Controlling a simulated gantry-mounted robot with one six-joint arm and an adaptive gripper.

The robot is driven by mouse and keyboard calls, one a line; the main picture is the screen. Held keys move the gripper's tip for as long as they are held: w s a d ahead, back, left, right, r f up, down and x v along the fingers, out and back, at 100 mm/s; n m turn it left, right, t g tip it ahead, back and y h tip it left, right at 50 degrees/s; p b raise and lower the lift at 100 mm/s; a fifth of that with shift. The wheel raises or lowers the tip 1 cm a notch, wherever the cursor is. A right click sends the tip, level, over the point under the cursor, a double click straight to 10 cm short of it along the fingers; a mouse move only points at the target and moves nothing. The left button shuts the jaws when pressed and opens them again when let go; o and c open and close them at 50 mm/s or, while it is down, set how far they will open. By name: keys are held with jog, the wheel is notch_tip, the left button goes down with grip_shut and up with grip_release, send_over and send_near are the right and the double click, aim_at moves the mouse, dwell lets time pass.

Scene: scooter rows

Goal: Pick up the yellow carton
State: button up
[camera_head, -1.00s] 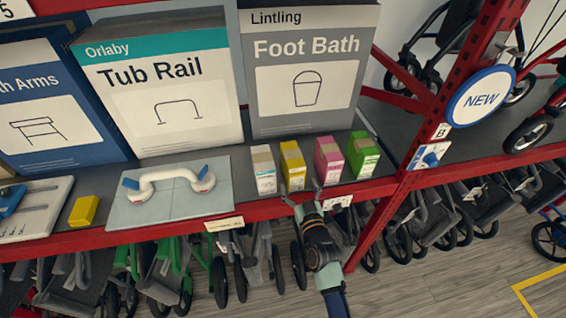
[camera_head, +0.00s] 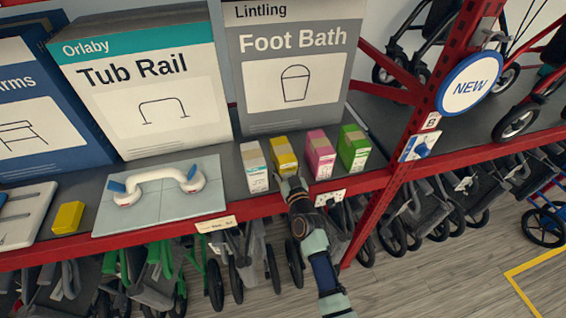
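The yellow carton (camera_head: 284,153) stands upright on the grey shelf, with a tan top, in a short row of cartons. A white carton (camera_head: 254,168) is at its left and a pink carton (camera_head: 320,155) at its right; a green carton (camera_head: 353,149) stands beyond the pink one. My gripper (camera_head: 291,179) is just in front of the yellow carton at the shelf's front edge, its fingers apart and nothing seen between them. It overlaps the carton's lower front in the picture; whether it touches cannot be told.
A smaller yellow block (camera_head: 68,217) lies far left. A board with a white grab bar (camera_head: 160,182) lies left of the cartons. Large Tub Rail (camera_head: 150,90) and Foot Bath (camera_head: 293,75) boxes stand behind. A red upright post (camera_head: 411,150) rises at the right.

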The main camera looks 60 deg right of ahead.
jog(key=c, duration=0.7)
jog(key=shift+o, duration=0.2)
notch_tip(320, 180, up, 20)
jog(key=p, duration=0.7)
jog(key=shift+p, duration=0.4)
